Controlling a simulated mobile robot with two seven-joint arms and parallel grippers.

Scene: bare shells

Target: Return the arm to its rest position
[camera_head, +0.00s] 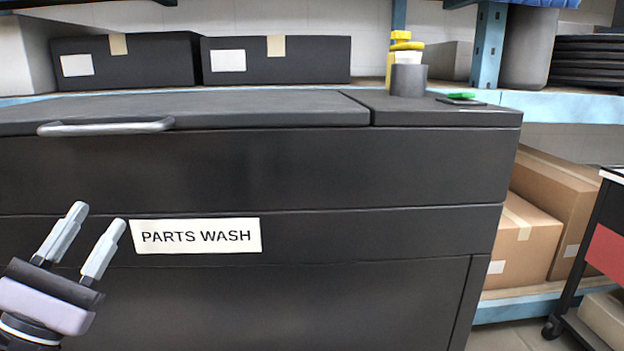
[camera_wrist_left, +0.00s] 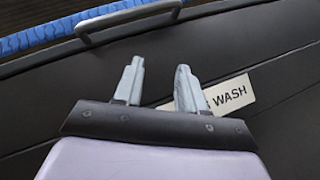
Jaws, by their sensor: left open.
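My left gripper (camera_head: 92,236) is in the lower left of the head view, in front of the dark parts washer (camera_head: 300,170). Its two grey fingers are apart with nothing between them, and they point up. In the left wrist view the gripper (camera_wrist_left: 158,86) is also open and empty, with the washer's front behind it. The washer's lid (camera_head: 250,108) is down, with a pale bar handle (camera_head: 106,126) at its front edge. The handle also shows in the left wrist view (camera_wrist_left: 130,20), beyond the fingertips. My right gripper is not in view.
A white PARTS WASH label (camera_head: 196,236) is on the washer front. A grey cup (camera_head: 408,80) and a green item (camera_head: 460,96) are on the washer's right top. Black boxes (camera_head: 125,60) stand behind. Cardboard boxes (camera_head: 522,240) and a cart (camera_head: 606,230) are at the right.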

